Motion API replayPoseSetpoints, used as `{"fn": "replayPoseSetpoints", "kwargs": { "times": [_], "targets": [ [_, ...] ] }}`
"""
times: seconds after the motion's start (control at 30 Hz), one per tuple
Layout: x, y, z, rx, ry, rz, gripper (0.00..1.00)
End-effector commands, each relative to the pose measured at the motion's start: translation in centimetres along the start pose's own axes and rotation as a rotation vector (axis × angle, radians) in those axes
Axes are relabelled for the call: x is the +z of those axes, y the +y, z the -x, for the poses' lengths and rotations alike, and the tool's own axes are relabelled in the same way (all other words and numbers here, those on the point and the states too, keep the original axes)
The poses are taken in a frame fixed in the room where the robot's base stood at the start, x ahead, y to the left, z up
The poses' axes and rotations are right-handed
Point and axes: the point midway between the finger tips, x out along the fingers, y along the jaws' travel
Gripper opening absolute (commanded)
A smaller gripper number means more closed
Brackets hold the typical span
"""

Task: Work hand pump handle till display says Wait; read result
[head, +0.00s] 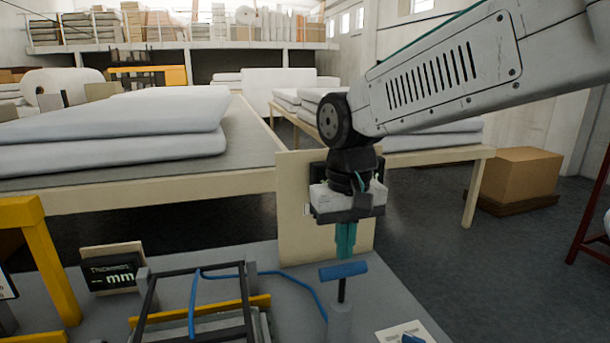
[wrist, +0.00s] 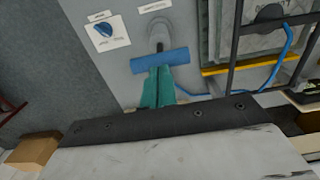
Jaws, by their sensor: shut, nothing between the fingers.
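The hand pump stands at the front of the grey bench, with a blue T-shaped handle (head: 343,271) on a dark rod above a grey cylinder (head: 341,322). My gripper (head: 345,243) is shut and empty, its teal fingers pointing down just above the handle. In the wrist view the fingers (wrist: 158,86) overlap the edge of the blue handle (wrist: 160,61); I cannot tell whether they touch it. The display (head: 113,275) at the left reads "Thickness -- mm". A blue hose (head: 290,277) runs from the pump toward a dark frame (head: 152,305).
A blue knob (wrist: 104,30) on a white label sits beside the pump. A pale upright board (head: 294,215) stands behind my gripper. Tables with white wadding (head: 110,125) lie beyond.

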Motion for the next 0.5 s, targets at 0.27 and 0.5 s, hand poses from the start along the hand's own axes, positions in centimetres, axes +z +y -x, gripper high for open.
{"fn": "replayPoseSetpoints", "kwargs": {
  "times": [0.27, 0.5],
  "targets": [
    [0.0, 0.0, 0.0, 0.0, 0.0, 0.0, 0.0],
    [0.0, 0.0, 1.7, 0.0, 0.003, 0.0, 0.0]
  ]
}}
